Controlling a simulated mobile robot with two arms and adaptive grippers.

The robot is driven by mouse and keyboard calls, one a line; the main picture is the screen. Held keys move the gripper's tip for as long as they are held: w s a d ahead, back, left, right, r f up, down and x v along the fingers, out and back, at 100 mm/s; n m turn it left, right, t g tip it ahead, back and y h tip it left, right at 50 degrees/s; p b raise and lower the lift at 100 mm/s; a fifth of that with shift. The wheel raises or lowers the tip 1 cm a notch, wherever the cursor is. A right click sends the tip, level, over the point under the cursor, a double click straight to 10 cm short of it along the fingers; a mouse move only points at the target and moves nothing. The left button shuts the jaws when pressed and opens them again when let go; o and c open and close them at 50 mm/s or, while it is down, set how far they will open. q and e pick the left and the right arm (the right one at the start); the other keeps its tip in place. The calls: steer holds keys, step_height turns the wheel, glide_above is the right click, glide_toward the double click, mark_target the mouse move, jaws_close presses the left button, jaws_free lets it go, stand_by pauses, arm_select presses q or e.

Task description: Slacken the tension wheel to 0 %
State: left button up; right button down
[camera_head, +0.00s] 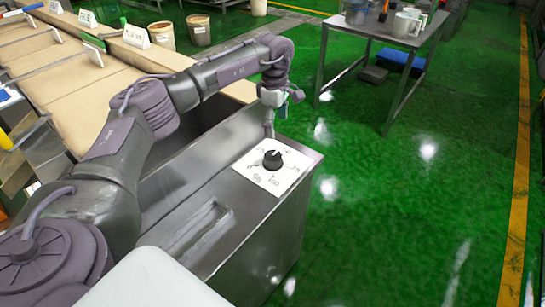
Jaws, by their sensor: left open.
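The tension wheel is a small black knob (272,160) on a white dial plate (254,176) with handwritten-looking numbers around it. The plate lies on top of a grey metal cabinet (313,160). A light mark shows on the knob, but its exact setting is too small to read. My left gripper (283,108) hangs beyond the knob, above the far end of the cabinet. It is open, apart from the knob, with its fingers small in view. My right gripper is not in view.
A bed of tan panels (60,70) with sign cards lies at the left. A metal table (385,28) with jugs stands at the back right, with a blue bin (400,60) beneath. Buckets (199,30) stand behind the panels. Green floor is clear at the right.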

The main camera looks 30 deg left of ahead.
mark_target(273, 155)
arm_select(q)
steer(key=f+p, duration=0.1)
steer(key=f, duration=0.8)
steer(key=a+f+p, duration=0.1)
steer(key=f, duration=0.3)
steer(key=shift+f+p, duration=0.15)
steer(key=shift+p, duration=0.2)
steer(key=c, duration=1.2)
steer(key=shift+o, duration=0.2)
